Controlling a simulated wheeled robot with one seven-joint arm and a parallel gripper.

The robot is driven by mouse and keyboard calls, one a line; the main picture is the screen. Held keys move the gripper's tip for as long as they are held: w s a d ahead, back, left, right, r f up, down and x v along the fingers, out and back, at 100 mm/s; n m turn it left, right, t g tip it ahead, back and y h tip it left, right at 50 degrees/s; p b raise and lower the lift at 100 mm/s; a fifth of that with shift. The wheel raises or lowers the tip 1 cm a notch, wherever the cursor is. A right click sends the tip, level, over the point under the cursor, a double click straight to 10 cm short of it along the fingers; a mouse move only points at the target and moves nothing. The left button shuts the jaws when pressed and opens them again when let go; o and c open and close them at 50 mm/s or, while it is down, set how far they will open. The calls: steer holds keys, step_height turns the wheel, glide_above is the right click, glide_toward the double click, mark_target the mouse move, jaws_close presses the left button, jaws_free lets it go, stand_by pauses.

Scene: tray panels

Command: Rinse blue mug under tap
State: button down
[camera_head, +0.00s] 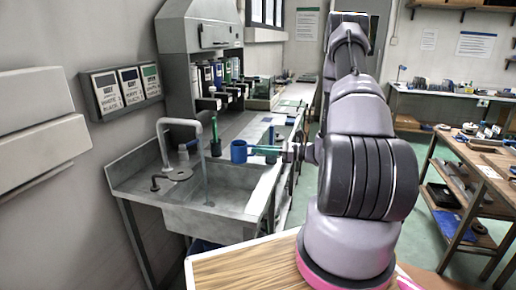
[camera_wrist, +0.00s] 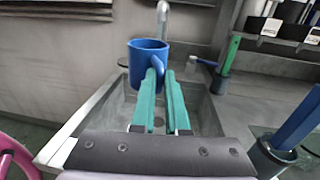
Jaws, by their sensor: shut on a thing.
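The blue mug (camera_head: 239,151) is held upright, to the right of the tap (camera_head: 193,124) in the head view. Water (camera_head: 206,176) runs from the tap into the sink (camera_head: 225,205), and the mug is apart from the stream. My gripper (camera_head: 258,149) has green fingers shut on the mug's handle side. In the wrist view, the mug (camera_wrist: 146,66) stands out beyond the fingertips (camera_wrist: 160,78), with its handle between them. The tap (camera_wrist: 163,16) shows behind the mug, and the sink basin (camera_wrist: 205,112) lies below. The mug's inside is mostly hidden.
A cup with a green-handled brush (camera_head: 215,143) stands behind the sink. A blue-handled item in a dark cup (camera_wrist: 283,145) is at right in the wrist view. Dispensers (camera_head: 215,85) line the counter behind. A wooden top (camera_head: 245,268) lies in front.

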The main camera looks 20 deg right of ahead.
mark_target(245, 156)
steer(key=w+a+f, duration=0.3)
steer(key=w+a, duration=0.6)
steer(key=a, duration=0.3)
steer(key=shift+a+f, duration=0.15)
steer(key=shift+f, duration=0.25)
stand_by(0.3)
stand_by(3.2)
steer(key=shift+s+a+v, duration=0.1)
steer(key=shift+s+v, duration=0.05)
steer(key=shift+v, duration=1.35)
steer(key=shift+s+a+v, duration=0.1)
steer(key=shift+s+v, duration=0.05)
steer(key=shift+v, duration=1.35)
steer(key=shift+s+a+v, duration=0.1)
steer(key=shift+s+v, duration=0.05)
steer(key=shift+v, duration=1.35)
steer(key=shift+d+r, duration=0.1)
steer(key=shift+d, duration=0.05)
steer(key=shift+s+d+r, duration=0.5)
steer(key=shift+d+r, duration=0.15)
steer(key=shift+r, duration=0.3)
steer(key=shift+s+d+r, duration=0.45)
steer(key=shift+d+r, duration=0.2)
steer(key=shift+r, duration=0.35)
steer(key=shift+s+d+r, duration=0.5)
steer(key=shift+d+r, duration=0.15)
steer(key=shift+r, duration=0.3)
